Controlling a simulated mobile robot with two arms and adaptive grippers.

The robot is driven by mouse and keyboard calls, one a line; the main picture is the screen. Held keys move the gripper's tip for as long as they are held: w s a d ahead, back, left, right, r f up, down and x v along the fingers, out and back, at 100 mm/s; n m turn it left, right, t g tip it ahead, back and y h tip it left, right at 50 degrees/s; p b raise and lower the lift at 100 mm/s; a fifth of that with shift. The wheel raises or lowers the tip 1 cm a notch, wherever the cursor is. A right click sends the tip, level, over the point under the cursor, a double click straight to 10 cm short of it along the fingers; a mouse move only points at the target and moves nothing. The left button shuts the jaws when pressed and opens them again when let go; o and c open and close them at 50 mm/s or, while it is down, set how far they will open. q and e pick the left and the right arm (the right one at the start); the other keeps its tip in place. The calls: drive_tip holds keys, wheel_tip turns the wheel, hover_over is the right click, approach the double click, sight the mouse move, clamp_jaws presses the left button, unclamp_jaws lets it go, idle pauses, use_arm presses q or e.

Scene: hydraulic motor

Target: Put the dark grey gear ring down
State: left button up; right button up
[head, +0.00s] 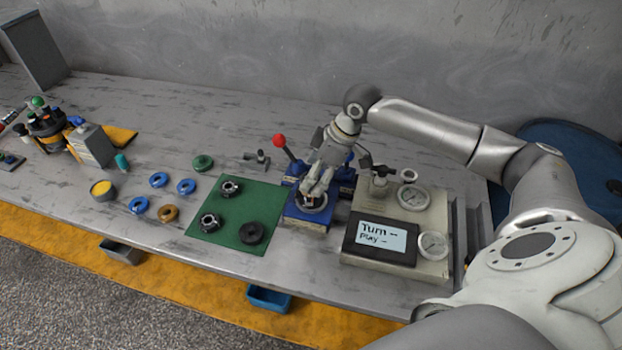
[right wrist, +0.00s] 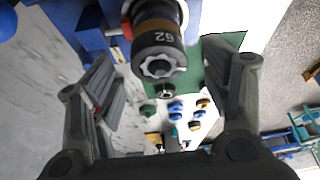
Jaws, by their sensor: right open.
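A dark grey ring (head: 252,233) lies flat on the front right part of the green mat (head: 232,240). Two smaller gear-like metal parts (head: 230,188) (head: 209,222) sit on the same mat. My right gripper (head: 317,198) points down over the blue fixture (head: 305,221), to the right of the mat. In the right wrist view its fingers (right wrist: 172,95) are spread, with nothing gripped between them. A dark round part with a toothed hole (right wrist: 160,55) and a number on its side shows ahead of the fingers. The fingers partly hide the fixture's top. My left gripper is not in view.
A red-knobbed lever (head: 279,141) stands behind the fixture. A gauge box (head: 413,203) with a label is close on its right. Blue rings (head: 159,180), a brown ring (head: 168,213) and a green ring (head: 203,162) lie left of the mat.

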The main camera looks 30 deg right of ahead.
drive_tip(key=shift+x, duration=0.8)
drive_tip(key=shift+c, duration=0.5)
drive_tip(key=c, duration=0.5)
drive_tip(key=shift+w, duration=0.1)
drive_tip(key=c, duration=0.9)
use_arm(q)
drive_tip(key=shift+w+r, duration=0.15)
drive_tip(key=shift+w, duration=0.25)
use_arm(e)
drive_tip(key=shift+o, duration=0.2)
drive_tip(key=shift+r, duration=0.15)
drive_tip(key=shift+r+b, duration=0.35)
drive_tip(key=shift+r, duration=0.25)
use_arm(q)
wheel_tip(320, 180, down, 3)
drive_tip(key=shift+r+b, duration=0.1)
drive_tip(key=shift+b, duration=0.95)
use_arm(e)
drive_tip(key=s+a+r, duration=0.8)
drive_tip(key=s+r, duration=0.3)
drive_tip(key=shift+a+r, duration=0.25)
drive_tip(key=shift+a, duration=0.15)
